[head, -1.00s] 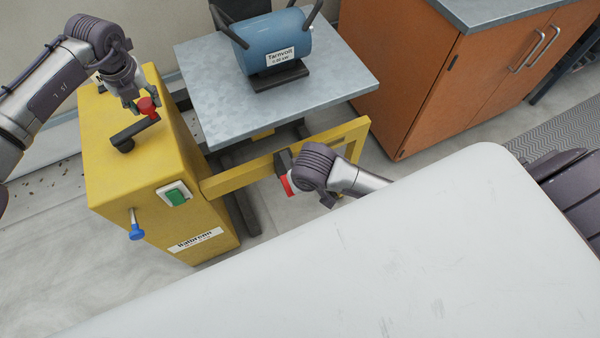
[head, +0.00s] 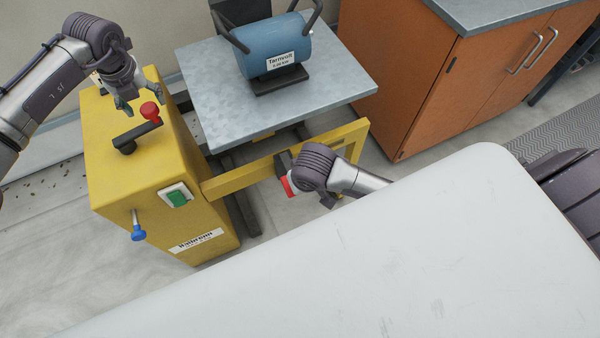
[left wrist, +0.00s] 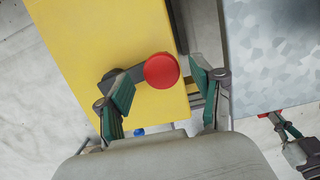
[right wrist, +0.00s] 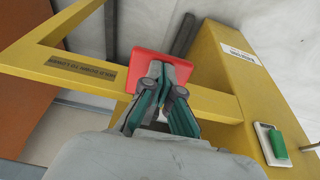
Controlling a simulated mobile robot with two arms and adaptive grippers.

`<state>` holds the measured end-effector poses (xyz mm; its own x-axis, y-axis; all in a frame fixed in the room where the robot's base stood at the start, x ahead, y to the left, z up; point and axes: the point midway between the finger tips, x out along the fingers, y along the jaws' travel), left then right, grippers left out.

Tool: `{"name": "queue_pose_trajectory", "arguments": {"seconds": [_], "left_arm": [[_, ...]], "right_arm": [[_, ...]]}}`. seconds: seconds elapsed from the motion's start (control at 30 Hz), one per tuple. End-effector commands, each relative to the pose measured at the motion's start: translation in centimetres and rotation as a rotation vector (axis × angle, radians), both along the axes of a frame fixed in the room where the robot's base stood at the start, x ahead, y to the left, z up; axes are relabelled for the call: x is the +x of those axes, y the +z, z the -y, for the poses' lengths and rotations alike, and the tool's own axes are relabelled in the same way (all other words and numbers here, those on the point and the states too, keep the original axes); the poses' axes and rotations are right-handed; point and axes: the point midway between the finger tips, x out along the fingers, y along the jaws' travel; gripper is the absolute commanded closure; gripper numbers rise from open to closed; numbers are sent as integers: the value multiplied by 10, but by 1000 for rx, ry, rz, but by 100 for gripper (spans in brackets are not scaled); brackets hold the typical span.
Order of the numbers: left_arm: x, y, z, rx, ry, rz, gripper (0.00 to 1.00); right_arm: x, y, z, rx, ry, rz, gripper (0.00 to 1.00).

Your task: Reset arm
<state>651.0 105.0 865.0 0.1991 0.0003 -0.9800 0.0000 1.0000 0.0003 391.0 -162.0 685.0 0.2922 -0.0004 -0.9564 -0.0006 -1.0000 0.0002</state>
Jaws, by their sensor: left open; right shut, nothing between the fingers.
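A yellow lift unit (head: 110,165) stands at the left, with a black crank arm (head: 136,138) on its top. The crank ends in a round red knob (head: 151,111). My left gripper (head: 130,98) is open and empty just above and left of the knob. In the left wrist view the knob (left wrist: 161,70) shows ahead, between the lines of the spread fingers. My right gripper (right wrist: 160,70) is shut and empty at a red plate (right wrist: 181,66) on the yellow frame bar; I cannot tell whether it touches. In the head view its fingertips are mostly hidden by the wrist.
A grey lift platform (head: 330,100) carries a blue drum (head: 272,50) with dark handles. An orange cabinet (head: 450,75) stands at the right. A green switch (head: 177,198) and a blue-ended lever (head: 138,233) are on the yellow unit's front. A white surface (head: 380,265) is nearest me.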

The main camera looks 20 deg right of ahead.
Motion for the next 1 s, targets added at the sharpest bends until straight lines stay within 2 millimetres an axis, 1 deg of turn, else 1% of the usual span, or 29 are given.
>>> {"name": "queue_pose_trajectory", "arguments": {"seconds": [0.03, 0.7, 0.8, 1.0], "left_arm": [[0, 7, 0, 0, 0, 1, 33], [0, 60, 0, -1, 0, 1, 33], [0, 64, 0, 0, 0, 0, 33], [0, 63, 0, 0, 0, 0, 33]], "right_arm": [[1, 5, 0, 0, 0, 2, 100], [1, 34, 0, 0, -1, 3, 100], [1, 36, 0, 0, -1, 3, 100], [1, 35, 0, 0, 0, 3, 100]]}}
